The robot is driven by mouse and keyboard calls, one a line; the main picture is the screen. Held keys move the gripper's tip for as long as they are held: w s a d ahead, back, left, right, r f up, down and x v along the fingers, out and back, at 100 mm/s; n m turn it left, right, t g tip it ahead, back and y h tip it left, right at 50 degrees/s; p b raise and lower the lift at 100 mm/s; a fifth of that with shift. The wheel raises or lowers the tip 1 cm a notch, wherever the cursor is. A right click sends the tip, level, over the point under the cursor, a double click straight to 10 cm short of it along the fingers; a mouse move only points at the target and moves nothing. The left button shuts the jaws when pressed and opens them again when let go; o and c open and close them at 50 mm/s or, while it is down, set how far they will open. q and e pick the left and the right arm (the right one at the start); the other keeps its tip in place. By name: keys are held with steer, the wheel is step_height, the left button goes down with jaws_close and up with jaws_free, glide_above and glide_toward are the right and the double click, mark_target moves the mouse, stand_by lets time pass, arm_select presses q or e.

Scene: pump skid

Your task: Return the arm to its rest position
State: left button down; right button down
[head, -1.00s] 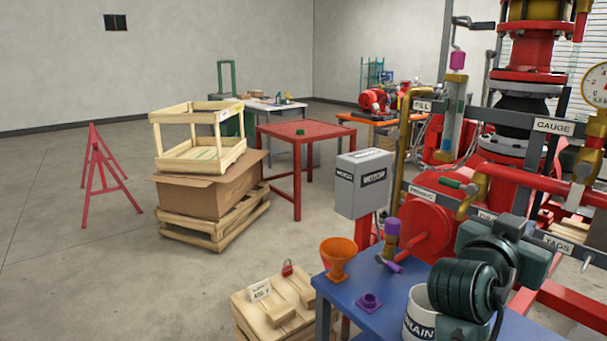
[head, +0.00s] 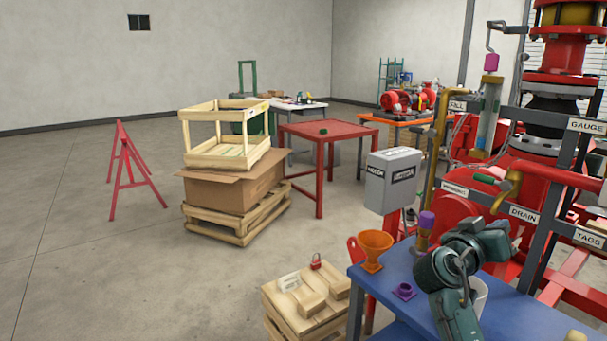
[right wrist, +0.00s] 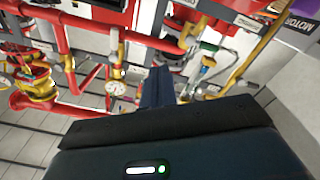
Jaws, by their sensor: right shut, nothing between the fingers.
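My right arm (head: 458,285), dark green, is folded above the near end of the blue bench (head: 375,258) in the head view. My right gripper (right wrist: 157,88) shows in the right wrist view as a dark body with its fingers together and nothing between them. It points toward red and yellow pipework with a gauge (right wrist: 117,88). My left gripper is in neither view.
An orange funnel (head: 374,250) and a purple ring (head: 404,291) stand on the bench; my arm largely hides a white bucket. The grey motor box (head: 392,181) and red pump pipework stand close behind. A wooden crate (head: 306,305) stands left; open floor lies beyond.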

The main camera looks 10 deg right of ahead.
steer(key=w+d+f+n+g+h, duration=0.1)
steer(key=w+d+f+n+g, duration=0.15)
steer(key=d+f, duration=0.5)
steer(key=w+a+f+n+t+y, duration=0.4)
steer(key=w+a+n+t+y, duration=0.2)
steer(key=w+t+y, duration=0.3)
steer(key=w+a+r+n+t+y, duration=0.15)
steer(key=w+a+y, duration=0.25)
steer(key=a+y, duration=0.4)
steer(key=s+a+f+g+y, duration=0.1)
steer(key=s+a+f, duration=0.6)
steer(key=s+f, duration=0.25)
steer(key=s+a+f+g+y, duration=0.1)
steer(key=s+a+f+g, duration=0.1)
steer(key=s+a+f, duration=0.6)
steer(key=s+a+f+g, duration=0.1)
steer(key=s+a+f, duration=0.1)
steer(key=s, duration=0.5)
steer(key=s+a+f+y, duration=0.1)
steer(key=s+a+f, duration=0.1)
steer(key=s, duration=0.5)
steer(key=s+a+f+g+y, duration=0.1)
steer(key=s+a+f, duration=0.1)
steer(key=s, duration=0.5)
steer(key=shift+s+a+f+g, duration=0.3)
steer(key=shift+s+a+f, duration=0.05)
steer(key=shift+f, duration=0.5)
